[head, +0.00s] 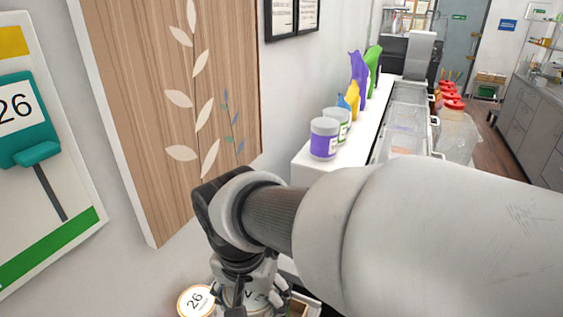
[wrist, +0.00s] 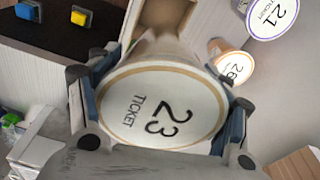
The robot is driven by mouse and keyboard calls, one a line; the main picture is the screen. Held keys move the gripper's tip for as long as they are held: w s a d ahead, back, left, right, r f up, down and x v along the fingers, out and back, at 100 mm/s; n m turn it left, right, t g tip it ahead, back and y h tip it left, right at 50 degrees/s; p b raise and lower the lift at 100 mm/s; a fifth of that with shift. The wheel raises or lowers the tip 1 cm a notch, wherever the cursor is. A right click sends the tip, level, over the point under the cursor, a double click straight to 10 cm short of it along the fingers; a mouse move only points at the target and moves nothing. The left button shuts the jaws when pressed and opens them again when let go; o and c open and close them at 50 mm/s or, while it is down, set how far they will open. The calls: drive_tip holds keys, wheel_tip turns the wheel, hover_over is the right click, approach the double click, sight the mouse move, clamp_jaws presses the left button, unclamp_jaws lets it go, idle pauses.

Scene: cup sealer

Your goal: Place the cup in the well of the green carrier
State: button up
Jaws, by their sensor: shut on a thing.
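My gripper (wrist: 160,118) is shut on a cup (wrist: 150,105). In the wrist view the cup's round white top, with a tan rim, reads "23 TICKET", and a blue-padded finger is on each side. The cup's body narrows away beyond the top. In the head view my gripper (head: 250,293) is at the bottom edge, and the cup is mostly hidden behind its fingers. A tan, open box-like recess (wrist: 165,14) shows just beyond the cup in the wrist view. I cannot make out a green carrier or tell whether this recess belongs to it.
A cup marked 26 (wrist: 236,66) and one marked 21 (wrist: 270,18) stand to the right in the wrist view. The 26 top (head: 196,301) is left of my gripper in the head view. Blue (wrist: 81,17) and yellow (wrist: 27,10) buttons are at upper left. A wooden wall panel (head: 170,100) stands behind.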

wheel_tip(320, 180, down, 20)
drive_tip(key=b, duration=0.5)
drive_tip(key=shift+r, duration=0.2)
drive_tip(key=shift+s, duration=0.1)
drive_tip(key=shift+f+b, duration=0.2)
drive_tip(key=shift+b, duration=0.1)
drive_tip(key=o, duration=1.5)
drive_tip(key=shift+o, duration=0.2)
drive_tip(key=shift+r, duration=0.1)
